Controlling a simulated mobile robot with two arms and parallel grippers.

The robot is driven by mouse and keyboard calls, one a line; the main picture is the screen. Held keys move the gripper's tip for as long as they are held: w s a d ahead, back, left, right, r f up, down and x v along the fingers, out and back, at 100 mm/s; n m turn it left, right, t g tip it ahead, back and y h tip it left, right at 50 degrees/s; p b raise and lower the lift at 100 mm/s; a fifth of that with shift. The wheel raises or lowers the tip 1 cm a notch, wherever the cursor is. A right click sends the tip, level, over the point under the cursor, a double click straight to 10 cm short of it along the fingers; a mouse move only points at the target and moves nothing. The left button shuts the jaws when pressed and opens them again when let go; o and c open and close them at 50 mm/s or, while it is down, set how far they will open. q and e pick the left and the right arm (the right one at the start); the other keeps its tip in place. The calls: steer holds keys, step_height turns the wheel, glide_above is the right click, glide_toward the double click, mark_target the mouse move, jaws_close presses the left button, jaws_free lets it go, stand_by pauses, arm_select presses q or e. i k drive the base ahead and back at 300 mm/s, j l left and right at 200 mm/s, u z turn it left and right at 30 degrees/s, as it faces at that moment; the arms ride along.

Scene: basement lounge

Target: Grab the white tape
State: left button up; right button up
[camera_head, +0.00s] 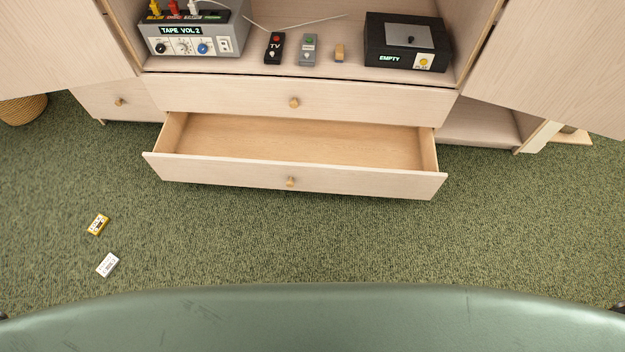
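A white cassette tape (108,265) lies flat on the green carpet at the lower left. A yellow cassette tape (98,224) lies just behind it, apart from it. A grey device marked "TAPE VOL 2" (190,42) stands on the cabinet shelf at the upper left, with yellow, red and white items at its top, partly cut off by the frame edge. Neither of my grippers can be made out. Only small dark bits show at the lower left and right edges.
A wooden drawer (292,178) stands pulled out and looks empty. A black box marked "EMPTY" (405,42) is on the shelf, with remotes (274,48) to its left. Cabinet doors (555,65) stand open. A wicker basket (22,108) is at far left. Carpet around the tapes is clear.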

mark_target(111, 262)
steer(key=u, duration=2.15)
steer(key=i, duration=0.95)
